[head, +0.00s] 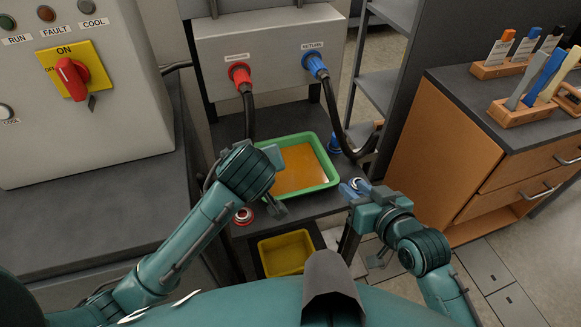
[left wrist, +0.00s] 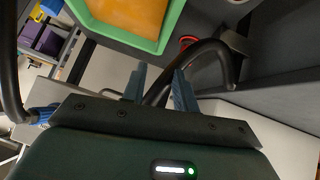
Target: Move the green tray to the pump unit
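The green tray (head: 333,172) sits on a dark shelf, with a flat orange surface inside. Its edge also shows at the top of the left wrist view (left wrist: 172,22). My left gripper (head: 275,156) is at the tray's left side; its fingers (left wrist: 160,88) are apart with nothing held, and a dark hose shows behind them. My right gripper (head: 354,189) is off the tray's near right corner; its fingers look apart and empty. A grey box (head: 270,60) with a red and a blue hose fitting stands behind the tray; no label names it as the pump unit.
Dark hoses (head: 335,115) hang on both sides of the tray. A red fitting (head: 243,215) is at the shelf's front left. A yellow bin (head: 286,253) sits below. A control cabinet (head: 125,125) stands left, an orange drawer unit (head: 440,160) right.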

